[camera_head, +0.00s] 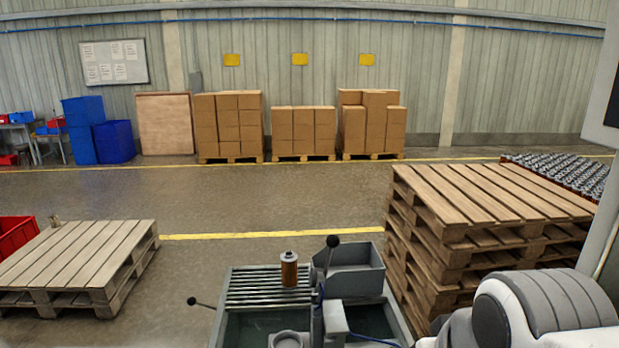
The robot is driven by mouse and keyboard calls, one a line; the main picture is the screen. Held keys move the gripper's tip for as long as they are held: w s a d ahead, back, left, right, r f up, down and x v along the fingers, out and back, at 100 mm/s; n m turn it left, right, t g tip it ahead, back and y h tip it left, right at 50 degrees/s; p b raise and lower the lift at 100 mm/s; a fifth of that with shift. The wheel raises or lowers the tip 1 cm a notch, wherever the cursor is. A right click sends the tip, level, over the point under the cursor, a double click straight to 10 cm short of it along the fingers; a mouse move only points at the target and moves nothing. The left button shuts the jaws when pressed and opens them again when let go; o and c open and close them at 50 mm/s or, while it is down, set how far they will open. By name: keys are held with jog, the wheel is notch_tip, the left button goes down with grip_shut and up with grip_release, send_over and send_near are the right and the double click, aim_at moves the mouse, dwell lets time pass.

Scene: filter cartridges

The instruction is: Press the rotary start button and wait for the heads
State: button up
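A grey machine (222,322) stands at the bottom centre, cut off by the lower edge. A brown filter cartridge (289,272) with a white top stands upright on its slatted rack (255,284). A round grey fitting (286,340) shows partly at the bottom edge. A black-knobbed lever (332,242) rises beside a grey bin (357,272), and another black-knobbed lever (193,301) sticks out at the left. I cannot make out a start button or rotary heads. My white and grey arm shows at the bottom right, but my gripper is out of view.
Stacked wooden pallets (480,200) stand close to the machine's right. A low pallet (85,255) and a red crate (14,236) lie at the left. Cardboard boxes (228,125) on pallets and blue bins (84,112) line the wall. The floor (270,205) behind the machine is clear.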

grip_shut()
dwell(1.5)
